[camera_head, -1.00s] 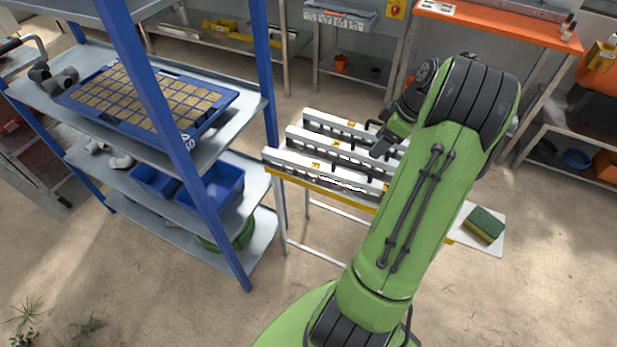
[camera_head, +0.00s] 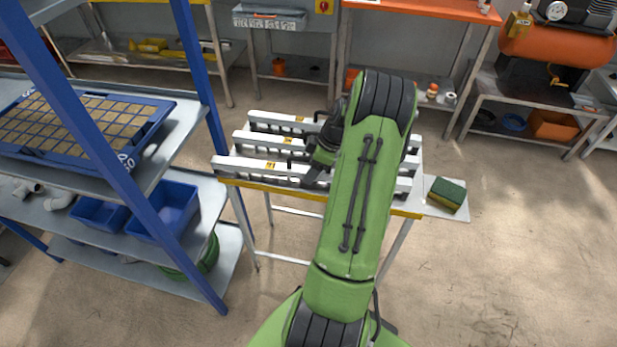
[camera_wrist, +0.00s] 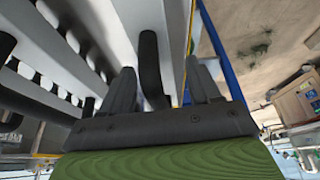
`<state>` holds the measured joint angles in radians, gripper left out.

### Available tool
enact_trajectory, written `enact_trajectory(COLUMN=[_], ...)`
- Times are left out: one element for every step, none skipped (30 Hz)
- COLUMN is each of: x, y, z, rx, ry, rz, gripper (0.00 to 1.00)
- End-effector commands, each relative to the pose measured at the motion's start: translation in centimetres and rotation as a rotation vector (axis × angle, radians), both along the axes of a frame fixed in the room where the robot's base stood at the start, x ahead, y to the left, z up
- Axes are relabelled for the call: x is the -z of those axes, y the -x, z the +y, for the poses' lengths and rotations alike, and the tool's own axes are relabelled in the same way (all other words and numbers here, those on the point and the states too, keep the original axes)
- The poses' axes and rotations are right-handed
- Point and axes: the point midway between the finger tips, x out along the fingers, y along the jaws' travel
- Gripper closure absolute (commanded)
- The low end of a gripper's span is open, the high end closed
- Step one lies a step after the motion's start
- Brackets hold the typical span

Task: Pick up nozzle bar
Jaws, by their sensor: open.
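Three white nozzle bars lie side by side on a stand: the front bar (camera_head: 245,163), the middle bar (camera_head: 262,138) and the back bar (camera_head: 272,117). Each has a row of dark nozzles and a small yellow label. Black handles rise from them. My gripper (camera_head: 313,170) is over the front part of the stand, and my arm hides the bars' right-hand middle. In the wrist view my gripper (camera_wrist: 160,68) is open, with a black handle (camera_wrist: 150,62) showing between its fingers. I cannot tell whether the fingers touch it. White bars (camera_wrist: 60,60) fill the left there.
A blue shelf rack (camera_head: 190,60) stands at the left, with a blue seed tray (camera_head: 130,150) and blue bins (camera_head: 165,205). A green and yellow sponge (camera_head: 447,193) lies on the stand's right side plate. An orange bench (camera_head: 420,12) stands behind. Floor at the right is clear.

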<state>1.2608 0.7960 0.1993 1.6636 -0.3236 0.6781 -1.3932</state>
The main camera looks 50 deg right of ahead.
Motion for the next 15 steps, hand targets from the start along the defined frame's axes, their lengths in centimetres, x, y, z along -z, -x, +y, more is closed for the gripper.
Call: enact_trajectory(x=[0.80, 0.91, 0.90, 0.83, 0.78, 0.74, 0.73, 0.72, 0.71, 0.71, 0.70, 0.70, 0.70, 0.70, 0.70], y=[-0.26, -0.34, -0.37, -0.36, -0.35, -0.35, -0.34, -0.34, -0.34, -0.34, -0.33, -0.33, -0.33, -0.33, -0.33], z=[0.17, 0.19, 0.18, 0.17, 0.16, 0.16, 0.16, 0.16, 0.15, 0.15, 0.15, 0.15, 0.15, 0.15, 0.16], rx=[-0.002, -0.002, -0.001, -0.001, -0.001, -0.001, -0.001, -0.001, -0.001, -0.001, -0.001, -0.001, -0.001, -0.001, -0.001], ry=[-0.001, 0.000, 0.001, 0.001, 0.001, 0.001, 0.001, 0.001, 0.001, 0.001, 0.001, 0.001, 0.001, 0.001, 0.001], rz=[-0.001, -0.001, -0.002, -0.001, -0.001, -0.001, -0.001, -0.001, -0.001, -0.001, -0.001, -0.001, -0.001, -0.001, -0.001], gripper=[0.38, 0.38, 0.38, 0.38, 0.38, 0.38, 0.38, 0.43, 0.49, 0.54, 0.58, 0.64, 0.69, 0.74, 0.80])
